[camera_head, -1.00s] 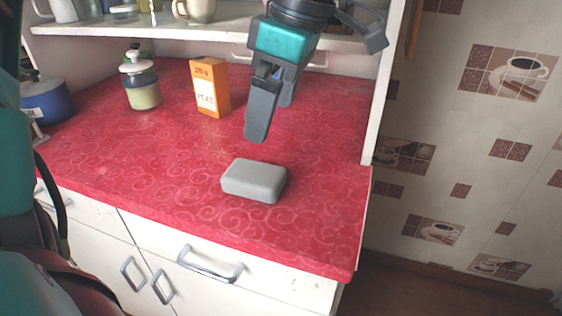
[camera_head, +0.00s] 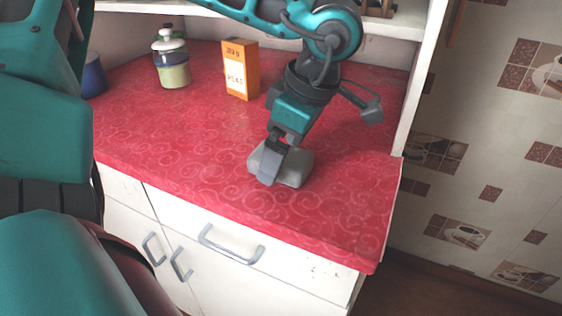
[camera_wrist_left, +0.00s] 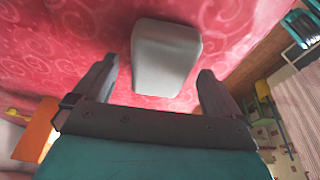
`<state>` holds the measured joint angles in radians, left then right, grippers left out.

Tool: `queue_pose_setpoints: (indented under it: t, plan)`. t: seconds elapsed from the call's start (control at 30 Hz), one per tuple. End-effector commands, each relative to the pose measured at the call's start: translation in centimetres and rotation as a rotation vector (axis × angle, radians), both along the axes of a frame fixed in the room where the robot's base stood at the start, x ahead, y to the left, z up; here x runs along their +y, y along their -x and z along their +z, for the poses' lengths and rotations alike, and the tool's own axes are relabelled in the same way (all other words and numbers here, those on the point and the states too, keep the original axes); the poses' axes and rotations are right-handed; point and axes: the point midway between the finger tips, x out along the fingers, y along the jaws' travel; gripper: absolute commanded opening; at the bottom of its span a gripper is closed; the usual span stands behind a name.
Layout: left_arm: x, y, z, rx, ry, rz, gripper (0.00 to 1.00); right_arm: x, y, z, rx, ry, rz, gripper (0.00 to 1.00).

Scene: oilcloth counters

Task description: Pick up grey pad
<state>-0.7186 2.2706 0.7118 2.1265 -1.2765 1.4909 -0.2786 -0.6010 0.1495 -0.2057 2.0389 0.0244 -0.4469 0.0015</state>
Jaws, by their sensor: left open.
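The grey pad (camera_head: 293,169) is a light grey rounded block lying flat on the red patterned counter. My left gripper (camera_head: 277,168) points down at it, and its near finger covers part of the pad's front left. In the left wrist view the pad (camera_wrist_left: 165,58) lies ahead of and between the two spread fingers, with a gap on each side. The left gripper is open and holds nothing. Its far finger is mostly hidden in the head view. My right gripper is not in view.
An orange box (camera_head: 240,70) stands behind and left of the pad. A lidded jar (camera_head: 172,62) and a blue pot (camera_head: 93,75) are farther left. A white side panel (camera_head: 420,85) borders the counter on the right. The counter's front left is clear.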

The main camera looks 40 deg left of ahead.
Motion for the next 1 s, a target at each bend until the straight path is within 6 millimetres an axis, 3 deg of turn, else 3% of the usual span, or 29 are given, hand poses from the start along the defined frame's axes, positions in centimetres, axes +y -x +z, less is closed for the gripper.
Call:
queue_pose_setpoints:
  t: [0.47, 1.0]
  plan:
    - [0.2, 0.1, -0.7, -0.001, 0.000, 0.001, 0.99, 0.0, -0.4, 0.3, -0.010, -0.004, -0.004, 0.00]
    - [0.2, 0.0, -1.0, -0.002, 0.000, -0.001, 0.99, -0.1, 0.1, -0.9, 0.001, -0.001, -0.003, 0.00]
